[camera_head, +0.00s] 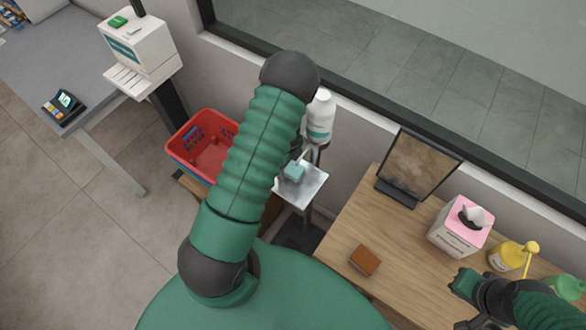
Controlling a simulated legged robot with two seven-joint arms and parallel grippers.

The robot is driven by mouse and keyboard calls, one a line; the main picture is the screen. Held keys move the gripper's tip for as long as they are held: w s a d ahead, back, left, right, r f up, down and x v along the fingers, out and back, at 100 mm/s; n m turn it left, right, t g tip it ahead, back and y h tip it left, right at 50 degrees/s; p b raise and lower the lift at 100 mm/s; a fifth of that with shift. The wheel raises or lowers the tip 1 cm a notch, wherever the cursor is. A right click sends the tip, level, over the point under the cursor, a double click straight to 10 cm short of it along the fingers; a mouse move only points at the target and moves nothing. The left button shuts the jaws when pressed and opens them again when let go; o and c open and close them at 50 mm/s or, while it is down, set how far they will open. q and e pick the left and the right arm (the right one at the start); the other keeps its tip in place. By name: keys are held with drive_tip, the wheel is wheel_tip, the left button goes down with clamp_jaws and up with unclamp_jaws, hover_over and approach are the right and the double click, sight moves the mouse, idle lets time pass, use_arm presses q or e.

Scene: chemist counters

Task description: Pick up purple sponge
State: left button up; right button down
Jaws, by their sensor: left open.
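No purple sponge shows clearly. A brown-orange block (365,260), perhaps a sponge, lies on the wooden counter. A small light-blue block (293,172) lies on a pale tray (311,190) beyond my left arm. My left gripper (299,156) is mostly hidden behind my green left arm; only small dark and grey parts show, close above the blue block. It is open, and I cannot tell whether it touches the block.
The wooden counter (335,235) also holds a dark-framed board (420,165), a pink-and-white tissue box (460,228), a yellow pump bottle (509,256) and a green bottle. A white bottle (320,117) stands near the wall. A red basket (203,145) is left of my arm.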

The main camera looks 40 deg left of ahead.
use_arm(q)
drive_tip(key=shift+f, duration=0.1)
drive_tip(key=shift+c, duration=0.7)
drive_tip(key=shift+a, duration=0.2)
drive_tip(key=c, duration=0.5)
drive_tip(key=shift+d, duration=0.2)
drive_tip(key=c, duration=0.9)
use_arm(e)
drive_tip(key=shift+a, duration=0.1)
use_arm(q)
drive_tip(key=shift+r, duration=0.2)
use_arm(e)
drive_tip(key=shift+f, duration=0.15)
